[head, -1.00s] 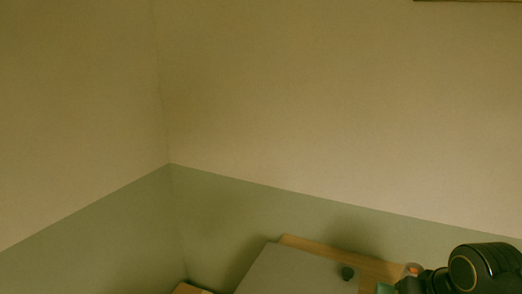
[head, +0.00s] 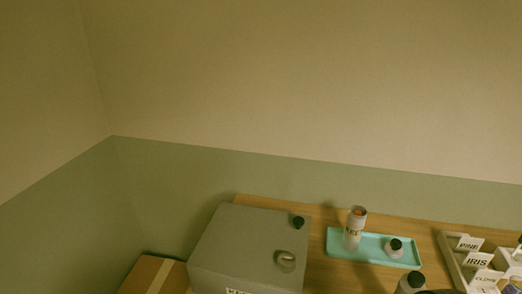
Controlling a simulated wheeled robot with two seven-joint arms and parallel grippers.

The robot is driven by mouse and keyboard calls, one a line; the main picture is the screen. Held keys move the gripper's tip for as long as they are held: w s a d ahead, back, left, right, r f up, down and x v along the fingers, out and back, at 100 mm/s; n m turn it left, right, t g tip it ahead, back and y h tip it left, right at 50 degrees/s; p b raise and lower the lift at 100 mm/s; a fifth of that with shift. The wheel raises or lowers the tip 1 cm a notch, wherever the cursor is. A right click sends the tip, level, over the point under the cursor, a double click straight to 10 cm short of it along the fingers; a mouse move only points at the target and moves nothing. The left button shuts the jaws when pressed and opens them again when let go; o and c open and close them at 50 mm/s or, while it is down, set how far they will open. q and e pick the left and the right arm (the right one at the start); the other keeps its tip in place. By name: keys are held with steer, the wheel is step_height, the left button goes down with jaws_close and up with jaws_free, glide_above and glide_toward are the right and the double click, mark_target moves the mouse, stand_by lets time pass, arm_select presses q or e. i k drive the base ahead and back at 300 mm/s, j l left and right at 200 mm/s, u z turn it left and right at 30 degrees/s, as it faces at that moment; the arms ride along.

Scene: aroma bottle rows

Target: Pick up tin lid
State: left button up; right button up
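A large grey box-shaped tin (head: 240,235) stands at the left end of the wooden table, with a label partly cut off at the bottom edge. Its flat grey top carries a small rounded grey piece (head: 286,261); I cannot tell whether this is a handle or a loose part. A dark round cap (head: 298,222) shows at the top's back right corner. The seam between lid and tin is not clear. Neither gripper shows in the head view now.
A turquoise tray (head: 375,254) holds a labelled cylinder (head: 354,229) and a dark-capped bottle (head: 394,247). Another dark-capped bottle (head: 411,283) stands in front. A rack (head: 451,262) with cards such as PINE and IRIS is at right. A cardboard box (head: 151,275) sits at lower left.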

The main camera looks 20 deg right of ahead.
mark_target(393, 249)
steer(key=z, duration=1.35)
